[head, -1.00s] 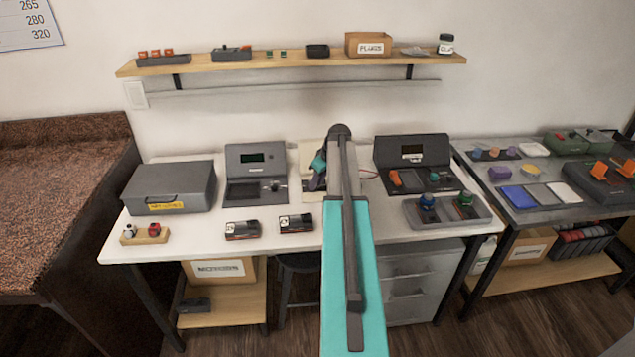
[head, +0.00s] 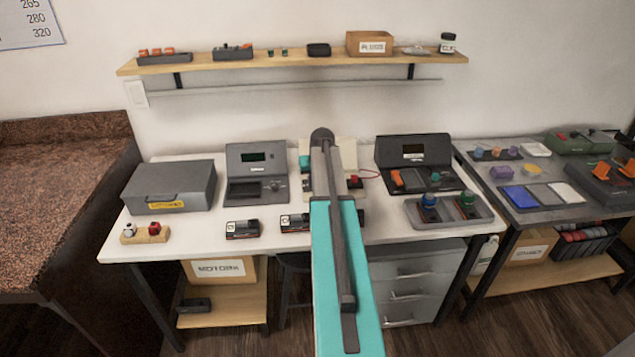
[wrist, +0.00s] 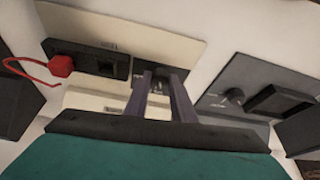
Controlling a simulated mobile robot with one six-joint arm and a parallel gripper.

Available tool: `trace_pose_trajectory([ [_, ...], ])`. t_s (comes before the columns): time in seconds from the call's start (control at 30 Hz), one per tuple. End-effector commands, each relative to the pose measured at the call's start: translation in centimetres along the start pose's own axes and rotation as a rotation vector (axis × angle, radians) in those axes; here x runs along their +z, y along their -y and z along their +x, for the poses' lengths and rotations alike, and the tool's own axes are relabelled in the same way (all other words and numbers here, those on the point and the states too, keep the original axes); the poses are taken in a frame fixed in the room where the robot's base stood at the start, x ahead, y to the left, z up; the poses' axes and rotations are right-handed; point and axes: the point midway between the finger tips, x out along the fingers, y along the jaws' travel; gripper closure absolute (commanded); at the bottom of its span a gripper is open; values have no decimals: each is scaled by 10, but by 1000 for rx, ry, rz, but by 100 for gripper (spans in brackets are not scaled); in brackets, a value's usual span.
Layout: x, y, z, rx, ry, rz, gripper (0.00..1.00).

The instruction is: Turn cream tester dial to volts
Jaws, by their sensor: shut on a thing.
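The cream tester (head: 347,153) stands at the back middle of the white table, mostly hidden behind my arm in the head view. In the wrist view its cream panel (wrist: 125,35) fills the upper middle. My gripper (wrist: 161,80) is over a dark strip of that tester, with its two fingers shut on the small dark dial (wrist: 160,83) between them. The fingers cover much of the dial, so I cannot read its setting. A red plug (wrist: 61,66) with a red lead sits in the tester's dark socket block; it also shows in the head view (head: 354,181).
A grey tester (head: 257,172) with its own dial stands left of the cream one, close to my gripper in the wrist view (wrist: 262,90). A dark station (head: 415,150) stands to the right. Small dark meters (head: 242,229) lie in front.

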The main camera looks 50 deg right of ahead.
Motion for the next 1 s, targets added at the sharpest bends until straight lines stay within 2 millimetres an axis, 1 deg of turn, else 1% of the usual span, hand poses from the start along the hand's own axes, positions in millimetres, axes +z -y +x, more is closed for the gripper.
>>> trace_pose_trajectory([
  [0.3,-2,1,-1,86,-4,199,100],
  [0.5,-2,2,0,121,-4,286,100],
  [0.7,-2,2,-1,140,-4,331,100],
  [1.0,-2,2,-1,144,-4,342,100],
])
